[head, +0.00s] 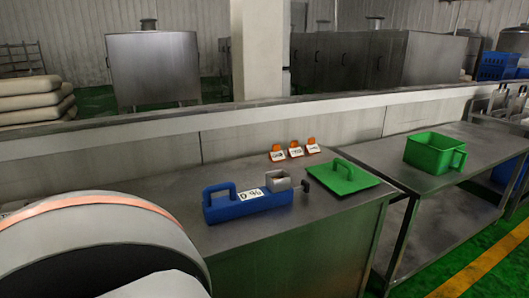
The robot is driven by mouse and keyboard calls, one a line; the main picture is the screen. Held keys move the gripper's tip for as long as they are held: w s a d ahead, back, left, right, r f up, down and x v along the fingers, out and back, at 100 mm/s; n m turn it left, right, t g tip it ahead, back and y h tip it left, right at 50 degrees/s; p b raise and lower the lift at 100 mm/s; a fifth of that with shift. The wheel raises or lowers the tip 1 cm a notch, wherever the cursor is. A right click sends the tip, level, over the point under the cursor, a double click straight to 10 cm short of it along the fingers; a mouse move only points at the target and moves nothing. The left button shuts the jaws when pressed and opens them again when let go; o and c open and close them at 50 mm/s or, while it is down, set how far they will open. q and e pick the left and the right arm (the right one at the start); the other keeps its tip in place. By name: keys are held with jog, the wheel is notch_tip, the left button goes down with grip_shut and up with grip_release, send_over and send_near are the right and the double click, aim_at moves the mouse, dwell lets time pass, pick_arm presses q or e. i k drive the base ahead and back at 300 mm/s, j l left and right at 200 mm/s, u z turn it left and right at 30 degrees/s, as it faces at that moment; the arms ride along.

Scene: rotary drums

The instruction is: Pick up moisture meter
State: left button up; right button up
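The moisture meter (232,208) is a blue device with a carry handle at its left end. It has a white display label and a grey metal cup with a dark knob at its right end. It lies on the grey metal counter (325,228) in the head view, near the front edge. It looks upright and nothing holds it. Neither of my grippers shows in this view.
A green flat lid with a handle (342,180) lies right of the meter. Several small orange-and-white tags (295,151) stand behind it. A green bin (430,151) sits on the right-hand table (472,145). A large pale rounded form close to the camera hides the lower left.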

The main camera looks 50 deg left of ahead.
aim_at(277, 191)
jog(key=u, duration=1.5)
